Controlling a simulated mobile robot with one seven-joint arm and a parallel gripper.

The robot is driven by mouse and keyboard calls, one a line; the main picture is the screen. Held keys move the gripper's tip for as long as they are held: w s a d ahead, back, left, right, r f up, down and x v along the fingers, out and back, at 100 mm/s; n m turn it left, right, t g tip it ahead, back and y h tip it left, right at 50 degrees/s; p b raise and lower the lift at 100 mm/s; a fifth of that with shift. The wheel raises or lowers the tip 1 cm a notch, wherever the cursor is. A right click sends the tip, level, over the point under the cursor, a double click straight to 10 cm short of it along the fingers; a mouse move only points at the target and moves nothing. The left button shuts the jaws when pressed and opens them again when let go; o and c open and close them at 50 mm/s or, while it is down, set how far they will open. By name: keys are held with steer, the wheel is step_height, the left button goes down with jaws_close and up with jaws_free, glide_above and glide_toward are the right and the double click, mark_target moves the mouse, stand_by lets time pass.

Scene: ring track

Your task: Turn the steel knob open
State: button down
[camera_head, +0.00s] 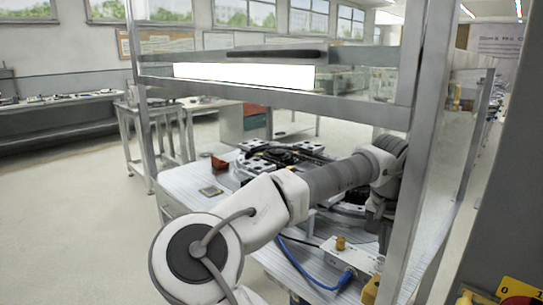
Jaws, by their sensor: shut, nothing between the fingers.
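I cannot make out a steel knob for certain in the head view. A grey-white box (352,259) on the table has a small brass-coloured knob-like part (341,243) on top. My arm reaches from the lower left across the table and bends down at its far end. My gripper (384,238) is a dark shape pointing down behind the frame's right side, just right of the box. It is shut and empty. Its fingertips are small and partly hidden, so I cannot tell whether they touch anything.
A metal frame post (420,130) stands close on the right, with a crossbar and bright light panel (245,74) above. The ring track (285,155) lies behind my arm on the table (183,184). A blue cable (306,275) runs to the box.

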mark_target(377, 259)
step_height(377, 259, down, 5)
steer(key=b, duration=0.4)
steer(key=shift+r, duration=0.1)
steer(key=shift+w+d, duration=0.1)
steer(key=shift+w, duration=0.2)
stand_by(0.4)
steer(key=shift+w+a+b, duration=0.35)
steer(key=shift+a+b, duration=0.05)
steer(key=shift+b, duration=0.9)
steer(key=shift+w+a+r, duration=0.1)
steer(key=shift+w+a, duration=0.05)
steer(key=shift+w, duration=0.15)
steer(key=shift+a, duration=0.15)
steer(key=shift+s+a, duration=0.1)
steer(key=shift+a, duration=0.05)
steer(key=p+v, duration=0.1)
steer(key=v, duration=0.1)
steer(key=p+v, duration=0.1)
steer(key=w+p+v, duration=0.1)
steer(key=v, duration=0.1)
steer(key=shift+s+d+r+p, duration=0.1)
steer(key=shift+d+r+p, duration=0.25)
steer(key=shift+r, duration=0.2)
